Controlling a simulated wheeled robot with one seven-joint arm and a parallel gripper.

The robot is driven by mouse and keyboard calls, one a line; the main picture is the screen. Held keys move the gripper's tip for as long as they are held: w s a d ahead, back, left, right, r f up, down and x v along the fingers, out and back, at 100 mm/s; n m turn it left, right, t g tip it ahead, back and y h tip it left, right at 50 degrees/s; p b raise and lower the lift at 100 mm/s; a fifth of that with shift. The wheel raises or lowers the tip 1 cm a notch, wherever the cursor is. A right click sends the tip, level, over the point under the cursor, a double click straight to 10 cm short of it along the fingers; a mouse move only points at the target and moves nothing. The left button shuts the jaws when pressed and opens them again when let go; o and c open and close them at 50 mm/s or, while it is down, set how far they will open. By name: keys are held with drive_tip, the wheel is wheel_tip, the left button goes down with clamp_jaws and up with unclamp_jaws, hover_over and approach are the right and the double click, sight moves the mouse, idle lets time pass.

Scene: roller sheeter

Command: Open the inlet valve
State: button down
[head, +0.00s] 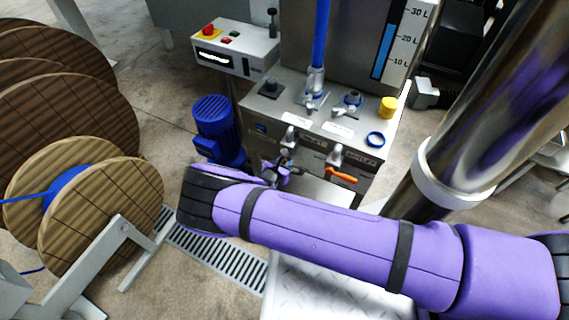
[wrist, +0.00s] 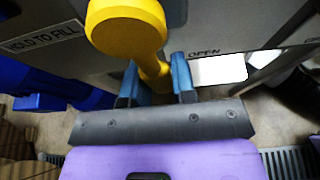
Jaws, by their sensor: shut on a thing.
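A yellow valve handle (wrist: 127,24) with a thick rounded end fills the top middle of the wrist view. My gripper (wrist: 157,78) has its blue fingers on both sides of the handle's narrower neck and is shut on it. In the head view my gripper (head: 279,173) is at the front of the grey machine (head: 264,113), low and left of centre, where it mostly hides this handle. An "OPEN" label (wrist: 203,52) is on the panel right of the fingers.
A second valve with an orange handle (head: 341,175) sits just right of my gripper. A blue motor (head: 214,127) stands left of the machine. A "HOLD TO FILL" label (wrist: 43,36) is at the left. Wooden spools (head: 100,205) stand at far left, with open floor between.

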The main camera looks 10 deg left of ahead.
drive_tip(key=c, duration=0.9)
unclamp_jaws()
drive_tip(key=shift+a, duration=0.1)
drive_tip(key=shift+c, duration=0.2)
drive_tip(key=shift+s, duration=0.1)
drive_tip(key=v, duration=1)
drive_tip(key=shift+s, duration=0.3)
drive_tip(key=shift+a+r, duration=0.15)
